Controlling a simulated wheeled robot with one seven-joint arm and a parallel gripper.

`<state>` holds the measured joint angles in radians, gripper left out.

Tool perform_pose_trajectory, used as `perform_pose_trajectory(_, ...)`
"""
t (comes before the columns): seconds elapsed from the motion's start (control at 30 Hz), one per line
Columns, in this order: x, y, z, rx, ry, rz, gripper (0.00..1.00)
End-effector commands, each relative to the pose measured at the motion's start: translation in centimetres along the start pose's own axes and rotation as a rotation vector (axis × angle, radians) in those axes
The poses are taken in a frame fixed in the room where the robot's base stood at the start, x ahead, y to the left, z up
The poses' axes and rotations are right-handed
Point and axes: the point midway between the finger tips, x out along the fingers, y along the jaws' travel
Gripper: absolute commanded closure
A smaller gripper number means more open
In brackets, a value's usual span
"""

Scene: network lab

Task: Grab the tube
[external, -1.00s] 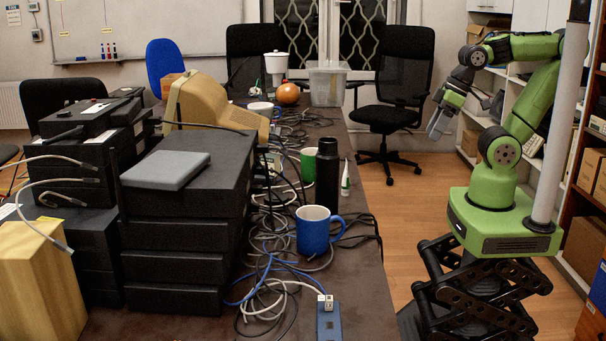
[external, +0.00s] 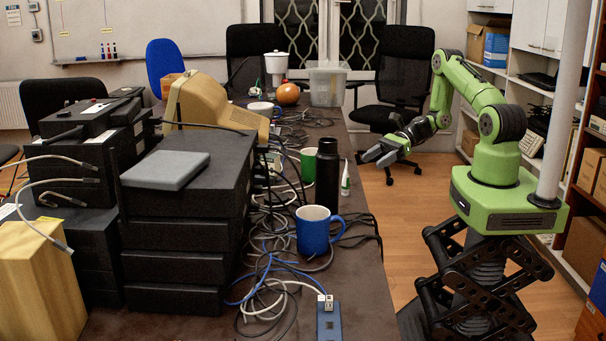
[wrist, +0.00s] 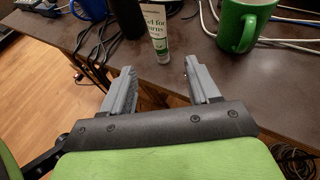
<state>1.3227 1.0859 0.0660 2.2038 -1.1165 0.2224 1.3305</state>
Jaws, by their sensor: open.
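The tube (external: 345,178) is small and white with a green lower part. It stands upright near the table's right edge, beside the black bottle. In the wrist view the tube (wrist: 157,32) shows printed green text and stands ahead of the fingers, roughly between their lines. My gripper (external: 368,158) is open and empty at the table's right edge, close to the tube. In the wrist view my gripper (wrist: 158,80) has its two grey fingers wide apart, with bare table edge between them. The tube is not between the fingertips; a gap separates them.
A black bottle (external: 327,175) stands close by the tube. A green mug (external: 309,165) is behind it and a blue mug (external: 314,230) in front. Loose cables (external: 262,265) cover the table's middle. An office chair (external: 404,80) stands beyond my arm.

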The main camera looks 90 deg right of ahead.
Motion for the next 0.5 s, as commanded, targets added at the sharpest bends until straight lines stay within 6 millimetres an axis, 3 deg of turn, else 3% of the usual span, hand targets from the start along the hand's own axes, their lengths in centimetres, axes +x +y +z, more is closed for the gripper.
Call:
perform_pose_trajectory(0.1,3.3,0.2,-0.3,-0.004,-0.001,0.01,0.39)
perform_pose_trajectory(0.3,8.0,0.3,-0.4,-0.005,0.003,0.01,0.39)
perform_pose_trajectory(0.5,10.4,0.2,-0.4,-0.006,0.003,0.009,0.39)
